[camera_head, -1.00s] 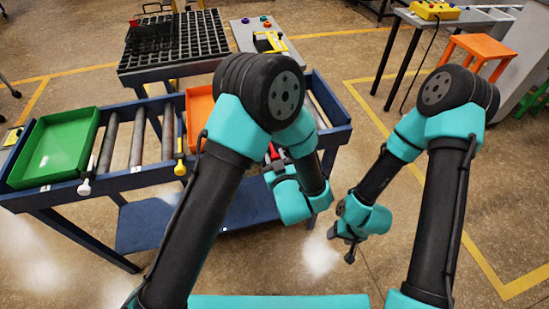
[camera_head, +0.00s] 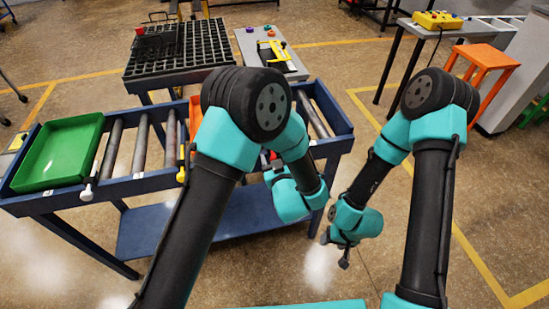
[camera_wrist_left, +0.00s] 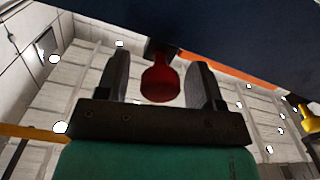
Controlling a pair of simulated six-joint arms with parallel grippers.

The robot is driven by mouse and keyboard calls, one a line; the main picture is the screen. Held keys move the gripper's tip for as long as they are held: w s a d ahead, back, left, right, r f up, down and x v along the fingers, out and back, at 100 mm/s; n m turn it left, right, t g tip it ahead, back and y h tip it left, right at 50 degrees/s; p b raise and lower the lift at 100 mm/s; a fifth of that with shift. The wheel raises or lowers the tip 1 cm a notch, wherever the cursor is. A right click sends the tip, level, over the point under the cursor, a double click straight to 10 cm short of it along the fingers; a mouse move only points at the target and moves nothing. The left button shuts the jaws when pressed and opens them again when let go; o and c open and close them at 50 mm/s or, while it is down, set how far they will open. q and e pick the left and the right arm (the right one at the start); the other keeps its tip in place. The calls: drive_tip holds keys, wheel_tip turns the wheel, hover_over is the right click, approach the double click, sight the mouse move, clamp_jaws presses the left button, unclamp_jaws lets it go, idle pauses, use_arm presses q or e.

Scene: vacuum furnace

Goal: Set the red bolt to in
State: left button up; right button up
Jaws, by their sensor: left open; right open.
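The red bolt (camera_wrist_left: 160,82) shows in the left wrist view as a round red knob hanging below the dark blue bench edge. It sits between the two fingers of my left gripper (camera_wrist_left: 159,68), with gaps visible on both sides. The gripper is open. In the head view only a small bit of red (camera_head: 272,155) shows beside my left arm, which hides most of that spot and the left gripper's fingers. My right gripper (camera_head: 336,248) is open and empty, low over the floor to the right of the bench.
The blue roller bench (camera_head: 130,186) carries a green tray (camera_head: 58,152) and an orange tray (camera_head: 195,112), mostly hidden. A white-knobbed bolt (camera_head: 87,192) and a yellow-knobbed bolt (camera_head: 181,174) sit along its front edge. A black grid table (camera_head: 178,50) stands behind.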

use_arm(q)
drive_tip(key=s+d, duration=0.3)
drive_tip(key=s, duration=1.4)
drive_tip(key=shift+d, duration=0.15)
drive_tip(key=w+a+f+m+g+h, duration=0.1)
drive_tip(key=w+a+f+g+h, duration=0.1)
drive_tip(key=w+a+f+g, duration=0.35)
drive_tip(key=w+a+f+g+h, duration=0.2)
drive_tip(key=a+f+g, duration=0.1)
drive_tip(key=a+f, duration=0.6)
drive_tip(key=s+a+f+g+h, duration=0.1)
drive_tip(key=s+a+f+g, duration=0.2)
drive_tip(key=a, duration=0.4)
drive_tip(key=s+a+f+m+g+h, duration=0.1)
drive_tip(key=s+a+f+g+h, duration=0.1)
drive_tip(key=s+a+f+g, duration=0.2)
drive_tip(key=s+a+g, duration=0.1)
drive_tip(key=s+a, duration=0.2)
drive_tip(key=a, duration=0.1)
drive_tip(key=shift+s+m, duration=0.3)
